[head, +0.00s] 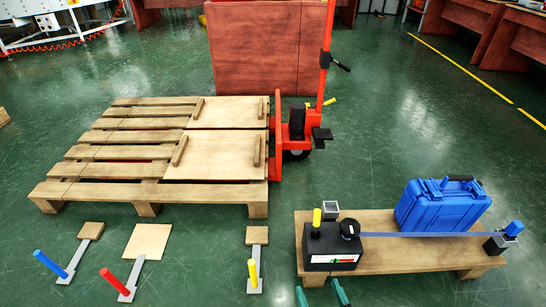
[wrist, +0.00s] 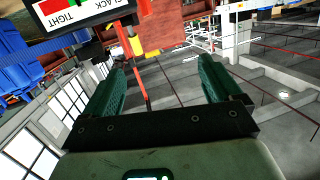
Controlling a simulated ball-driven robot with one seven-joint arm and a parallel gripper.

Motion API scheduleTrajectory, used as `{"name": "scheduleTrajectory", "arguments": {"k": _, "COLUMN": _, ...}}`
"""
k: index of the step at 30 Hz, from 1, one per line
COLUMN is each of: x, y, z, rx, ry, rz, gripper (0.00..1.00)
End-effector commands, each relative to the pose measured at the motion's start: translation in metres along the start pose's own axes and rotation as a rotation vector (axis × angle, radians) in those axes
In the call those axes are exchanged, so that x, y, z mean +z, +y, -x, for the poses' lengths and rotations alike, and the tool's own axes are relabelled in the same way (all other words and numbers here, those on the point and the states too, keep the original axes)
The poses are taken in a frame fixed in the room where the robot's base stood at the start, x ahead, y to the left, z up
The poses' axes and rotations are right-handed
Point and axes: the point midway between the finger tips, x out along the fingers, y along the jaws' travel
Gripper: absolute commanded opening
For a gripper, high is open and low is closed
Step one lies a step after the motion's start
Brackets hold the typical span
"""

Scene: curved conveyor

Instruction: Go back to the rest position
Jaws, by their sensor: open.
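My gripper (head: 321,294) shows at the bottom edge of the head view as two teal fingertips, spread apart with nothing between them. It is just in front of the black box with the slack/tight gauge (head: 331,263). In the wrist view my gripper (wrist: 164,80) is open and empty, its two green fingers wide apart. The black box's gauge label (wrist: 88,18) is at the top left there, beyond the fingers, and I see no contact. The rest of my arm is out of the head view.
The box stands on a low wooden pallet (head: 400,262) with a blue case (head: 442,205) and a blue strap (head: 425,235). A larger pallet (head: 100,190) and a red pallet jack (head: 298,130) are behind. Red, blue and yellow handles stand at the left. Green floor around is open.

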Motion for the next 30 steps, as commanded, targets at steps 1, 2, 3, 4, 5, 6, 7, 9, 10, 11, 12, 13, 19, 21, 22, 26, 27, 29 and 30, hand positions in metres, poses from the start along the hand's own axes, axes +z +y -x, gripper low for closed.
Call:
{"name": "scheduleTrajectory", "arguments": {"k": 1, "x": -0.003, "y": -0.003, "z": 0.003, "rx": -0.048, "ry": -0.044, "rz": 0.003, "gripper": 0.91}}
{"name": "scheduleTrajectory", "arguments": {"k": 2, "x": -0.003, "y": -0.005, "z": 0.005, "rx": -0.077, "ry": -0.078, "rz": 0.005, "gripper": 0.91}}
{"name": "scheduleTrajectory", "arguments": {"k": 3, "x": -0.002, "y": -0.006, "z": 0.009, "rx": -0.111, "ry": -0.127, "rz": 0.008, "gripper": 0.91}}
{"name": "scheduleTrajectory", "arguments": {"k": 4, "x": -0.001, "y": -0.006, "z": 0.013, "rx": -0.133, "ry": -0.166, "rz": 0.010, "gripper": 0.91}}
{"name": "scheduleTrajectory", "arguments": {"k": 5, "x": 0.000, "y": -0.006, "z": 0.017, "rx": -0.153, "ry": -0.207, "rz": 0.013, "gripper": 0.91}}
{"name": "scheduleTrajectory", "arguments": {"k": 6, "x": 0.002, "y": -0.005, "z": 0.024, "rx": -0.174, "ry": -0.264, "rz": 0.015, "gripper": 0.91}}
{"name": "scheduleTrajectory", "arguments": {"k": 7, "x": 0.004, "y": -0.003, "z": 0.029, "rx": -0.186, "ry": -0.309, "rz": 0.017, "gripper": 0.91}}
{"name": "scheduleTrajectory", "arguments": {"k": 9, "x": 0.008, "y": 0.002, "z": 0.044, "rx": -0.202, "ry": -0.420, "rz": 0.020, "gripper": 0.91}}
{"name": "scheduleTrajectory", "arguments": {"k": 10, "x": 0.010, "y": 0.006, "z": 0.052, "rx": -0.203, "ry": -0.469, "rz": 0.021, "gripper": 0.91}}
{"name": "scheduleTrajectory", "arguments": {"k": 11, "x": 0.012, "y": 0.011, "z": 0.060, "rx": -0.201, "ry": -0.519, "rz": 0.021, "gripper": 0.91}}
{"name": "scheduleTrajectory", "arguments": {"k": 12, "x": 0.013, "y": 0.017, "z": 0.071, "rx": -0.193, "ry": -0.587, "rz": 0.019, "gripper": 0.91}}
{"name": "scheduleTrajectory", "arguments": {"k": 13, "x": 0.015, "y": 0.022, "z": 0.081, "rx": -0.182, "ry": -0.638, "rz": 0.018, "gripper": 0.91}}
{"name": "scheduleTrajectory", "arguments": {"k": 19, "x": 0.016, "y": 0.061, "z": 0.150, "rx": -0.050, "ry": -0.960, "rz": -0.017, "gripper": 0.91}}
{"name": "scheduleTrajectory", "arguments": {"k": 21, "x": 0.014, "y": 0.073, "z": 0.173, "rx": 0.009, "ry": -1.049, "rz": -0.034, "gripper": 0.91}}
{"name": "scheduleTrajectory", "arguments": {"k": 22, "x": 0.012, "y": 0.077, "z": 0.182, "rx": 0.033, "ry": -1.083, "rz": -0.043, "gripper": 0.91}}
{"name": "scheduleTrajectory", "arguments": {"k": 26, "x": 0.004, "y": 0.094, "z": 0.220, "rx": 0.144, "ry": -1.211, "rz": -0.079, "gripper": 0.91}}
{"name": "scheduleTrajectory", "arguments": {"k": 27, "x": 0.001, "y": 0.099, "z": 0.232, "rx": 0.178, "ry": -1.246, "rz": -0.092, "gripper": 0.91}}
{"name": "scheduleTrajectory", "arguments": {"k": 29, "x": -0.004, "y": 0.104, "z": 0.249, "rx": 0.231, "ry": -1.296, "rz": -0.112, "gripper": 0.91}}
{"name": "scheduleTrajectory", "arguments": {"k": 30, "x": -0.007, "y": 0.108, "z": 0.260, "rx": 0.267, "ry": -1.328, "rz": -0.125, "gripper": 0.91}}
